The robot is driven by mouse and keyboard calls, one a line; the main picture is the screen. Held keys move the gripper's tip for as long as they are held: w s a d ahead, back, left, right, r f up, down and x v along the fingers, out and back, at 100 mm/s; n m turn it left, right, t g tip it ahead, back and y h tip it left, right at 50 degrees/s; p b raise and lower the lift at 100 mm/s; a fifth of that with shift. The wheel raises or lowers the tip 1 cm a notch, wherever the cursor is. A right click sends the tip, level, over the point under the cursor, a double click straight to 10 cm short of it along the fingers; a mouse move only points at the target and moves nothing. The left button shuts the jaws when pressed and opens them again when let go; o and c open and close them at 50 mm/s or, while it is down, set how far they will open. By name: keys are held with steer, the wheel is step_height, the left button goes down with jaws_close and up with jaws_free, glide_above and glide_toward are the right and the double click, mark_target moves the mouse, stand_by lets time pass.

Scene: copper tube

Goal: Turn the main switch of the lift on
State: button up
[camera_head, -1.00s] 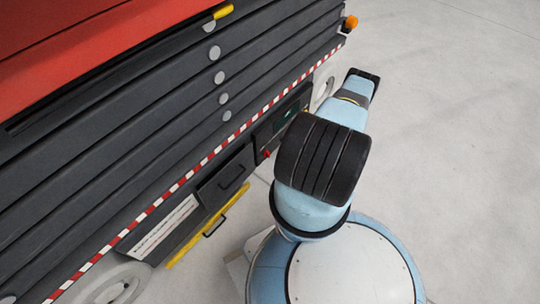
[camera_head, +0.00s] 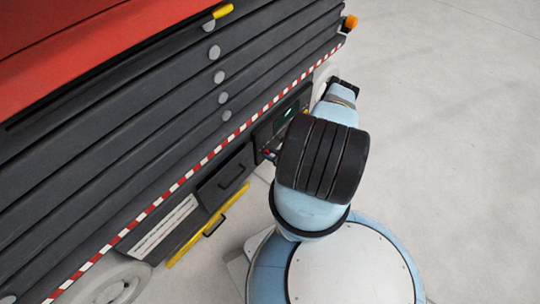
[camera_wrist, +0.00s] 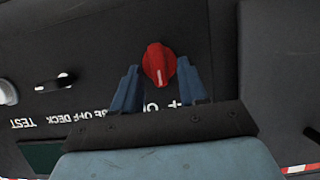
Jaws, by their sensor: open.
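The red main switch (camera_wrist: 158,62) is a rotary knob on the lift's dark control panel, in the upper middle of the wrist view. Its white mark points down in the picture. My gripper (camera_wrist: 157,68) is open, with one blue finger on each side of the knob and a visible gap on both sides. I cannot tell the depth of the fingers along the knob. White lettering beside the knob is partly hidden by my gripper.
A key switch (camera_wrist: 62,84) with upside-down lettering and a dark green screen (camera_wrist: 42,155) lie left of my gripper in the wrist view. A yellow bar (camera_head: 207,226) sticks out low on the lift's side. The grey floor (camera_head: 450,120) at right is clear.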

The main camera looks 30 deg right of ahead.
steer(key=shift+c, duration=0.4)
jaws_close()
steer(key=shift+m, duration=0.3)
steer(key=m+y, duration=0.1)
steer(key=m, duration=0.1)
steer(key=d+m+y, duration=0.1)
steer(key=m+y, duration=0.2)
steer(key=m, duration=0.1)
steer(key=shift+w+d+f+m+g+y, duration=0.25)
steer(key=shift+f+m+g+y, duration=0.05)
steer(key=shift+f+g+y, duration=0.1)
stand_by(0.3)
stand_by(0.5)
steer(key=shift+o, duration=0.4)
jaws_free()
